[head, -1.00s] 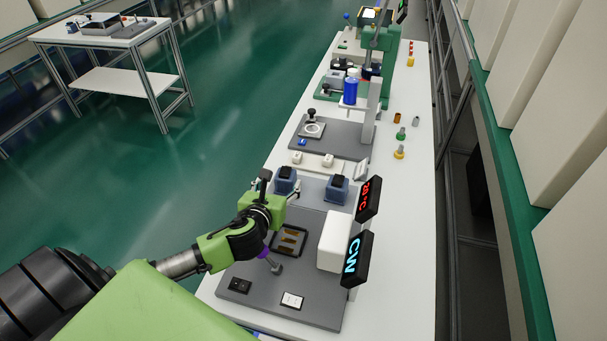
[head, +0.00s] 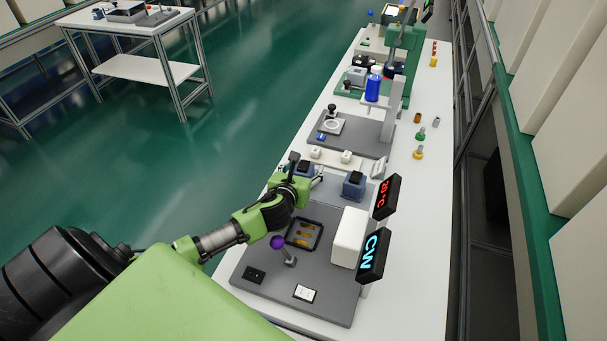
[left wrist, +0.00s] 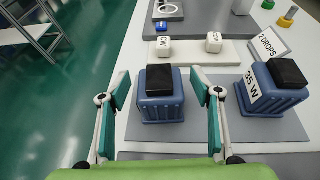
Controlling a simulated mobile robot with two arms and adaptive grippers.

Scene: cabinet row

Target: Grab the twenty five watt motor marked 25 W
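Two blue motors with black tops stand on a grey pad. The left motor (left wrist: 162,98) shows no readable label; it also shows in the head view (head: 305,169), partly hidden by my arm. The right motor (left wrist: 272,88) carries a white "35 W" label and shows in the head view (head: 354,185). No 25 W marking is readable in these frames. My left gripper (left wrist: 160,82) is open, with its fingers on either side of the left motor; contact cannot be told. My right gripper is not in view.
A "2 DROPS" sign (left wrist: 269,44) stands behind the right motor. White blocks, one marked CW (left wrist: 163,47), lie beyond the pad. Closer are a purple-knobbed lever (head: 278,243), a black tray (head: 304,234) and a white box (head: 349,238) with displays.

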